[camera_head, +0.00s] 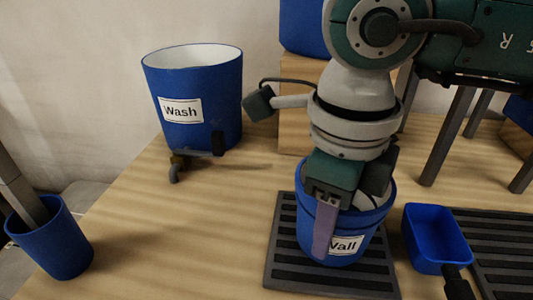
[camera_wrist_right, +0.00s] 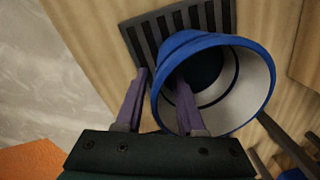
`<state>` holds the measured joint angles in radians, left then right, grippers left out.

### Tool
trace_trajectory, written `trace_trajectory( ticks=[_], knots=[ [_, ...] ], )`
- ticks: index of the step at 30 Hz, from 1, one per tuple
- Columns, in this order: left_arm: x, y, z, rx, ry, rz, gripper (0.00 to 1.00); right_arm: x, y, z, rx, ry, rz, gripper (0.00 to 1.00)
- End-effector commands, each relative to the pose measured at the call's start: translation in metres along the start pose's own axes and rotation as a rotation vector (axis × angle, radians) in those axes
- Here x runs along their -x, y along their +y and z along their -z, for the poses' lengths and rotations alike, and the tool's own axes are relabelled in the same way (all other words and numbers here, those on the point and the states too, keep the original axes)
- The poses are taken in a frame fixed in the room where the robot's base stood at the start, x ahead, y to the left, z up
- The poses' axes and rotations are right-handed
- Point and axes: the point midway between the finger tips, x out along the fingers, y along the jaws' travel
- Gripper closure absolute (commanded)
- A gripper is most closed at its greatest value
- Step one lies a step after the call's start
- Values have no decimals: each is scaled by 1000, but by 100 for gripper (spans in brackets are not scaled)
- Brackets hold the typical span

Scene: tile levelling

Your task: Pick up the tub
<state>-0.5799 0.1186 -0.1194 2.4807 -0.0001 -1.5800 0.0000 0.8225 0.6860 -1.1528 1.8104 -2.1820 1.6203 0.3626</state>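The blue tub labelled "Wall" (camera_head: 345,262) stands upright on a dark slatted mat (camera_head: 283,275). In the right wrist view the tub (camera_wrist_right: 205,40) shows its pale inside and a dark bottom. My right gripper (camera_head: 325,225) reaches down over the tub's near rim. In the wrist view its two purple fingers (camera_wrist_right: 162,85) straddle the wall, one outside and one inside. Space shows between the fingers and the wall, so the gripper looks open. The inner finger is hidden in the head view. My left gripper is not in view.
A larger blue "Wash" bucket (camera_head: 215,88) with a tap stands at the back left. A blue container (camera_head: 55,245) holding grey tools is at the left. A blue scoop-like tray (camera_head: 436,232) and another slatted mat (camera_head: 490,245) lie close on the right. The front left table is clear.

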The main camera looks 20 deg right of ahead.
Motion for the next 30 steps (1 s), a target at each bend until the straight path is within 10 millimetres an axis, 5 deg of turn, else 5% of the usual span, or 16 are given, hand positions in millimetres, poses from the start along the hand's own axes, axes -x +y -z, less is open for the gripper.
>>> trace_trajectory(
  ticks=[10, 30],
  knots=[
    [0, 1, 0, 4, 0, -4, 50, 0, 0, 0, 0, -1, 0, 100],
    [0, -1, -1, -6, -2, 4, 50, 1, 0, 0, 0, -1, 0, 100]
  ],
)
